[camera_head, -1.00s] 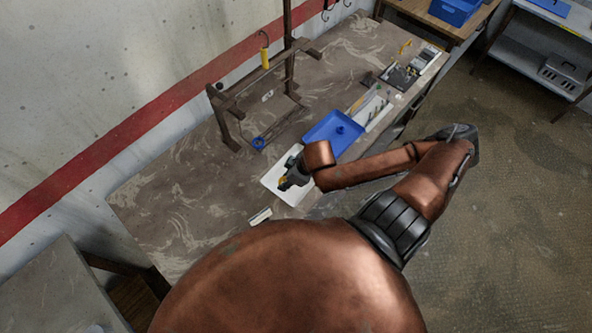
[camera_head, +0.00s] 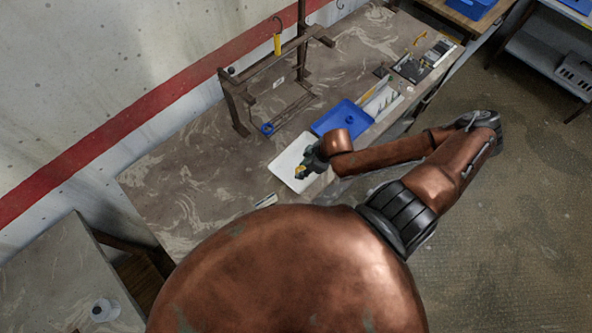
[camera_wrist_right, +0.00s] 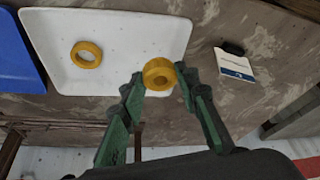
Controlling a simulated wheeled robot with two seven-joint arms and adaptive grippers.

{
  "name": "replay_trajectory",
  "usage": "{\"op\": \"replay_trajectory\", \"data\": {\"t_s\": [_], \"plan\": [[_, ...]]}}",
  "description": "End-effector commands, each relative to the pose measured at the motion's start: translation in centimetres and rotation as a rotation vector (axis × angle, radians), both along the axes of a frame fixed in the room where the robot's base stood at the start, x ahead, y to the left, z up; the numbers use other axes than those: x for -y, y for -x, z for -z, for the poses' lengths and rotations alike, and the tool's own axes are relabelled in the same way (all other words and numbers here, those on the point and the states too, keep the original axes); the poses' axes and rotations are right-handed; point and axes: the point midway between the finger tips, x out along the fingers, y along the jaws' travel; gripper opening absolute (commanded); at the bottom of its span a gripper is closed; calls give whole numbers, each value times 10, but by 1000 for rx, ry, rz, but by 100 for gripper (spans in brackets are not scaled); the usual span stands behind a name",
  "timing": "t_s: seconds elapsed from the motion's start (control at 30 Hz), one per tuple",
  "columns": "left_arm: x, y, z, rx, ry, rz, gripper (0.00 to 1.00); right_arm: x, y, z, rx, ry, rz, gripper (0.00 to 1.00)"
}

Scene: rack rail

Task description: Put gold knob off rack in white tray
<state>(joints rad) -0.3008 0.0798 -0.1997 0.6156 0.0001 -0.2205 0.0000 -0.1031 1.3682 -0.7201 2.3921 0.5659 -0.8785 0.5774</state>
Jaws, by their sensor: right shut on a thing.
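My right gripper (camera_head: 299,171) is shut on a gold knob (camera_wrist_right: 159,73), a short cylinder with a hole, held between its green fingertips. In the wrist view it shows at the near right edge of the white tray (camera_wrist_right: 120,75); its height above the tray is hard to tell. Another gold ring (camera_wrist_right: 86,54) lies flat in the tray. In the head view the white tray (camera_head: 283,160) is partly covered by my gripper. My left gripper is out of view.
A blue tray (camera_head: 332,122) adjoins the white tray. A blue ring (camera_head: 267,128) is by the rack's foot. A white card with a dark piece (camera_wrist_right: 234,64) lies right of the tray in the wrist view. The table's left part is clear.

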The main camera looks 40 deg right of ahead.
Motion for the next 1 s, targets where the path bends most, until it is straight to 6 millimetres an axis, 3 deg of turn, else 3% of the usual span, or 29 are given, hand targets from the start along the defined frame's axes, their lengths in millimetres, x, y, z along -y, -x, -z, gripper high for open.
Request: {"op": "replay_trajectory", "data": {"t_s": [0.2,0.5,0.7,1.0], "plan": [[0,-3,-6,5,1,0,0,6,-33,36,2,-2,2,5],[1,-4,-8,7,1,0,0,10,-52,59,2,-1,0,5],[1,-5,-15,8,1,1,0,9,-50,85,1,-1,0,5],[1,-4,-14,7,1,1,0,10,-49,89,1,0,-1,5]]}}
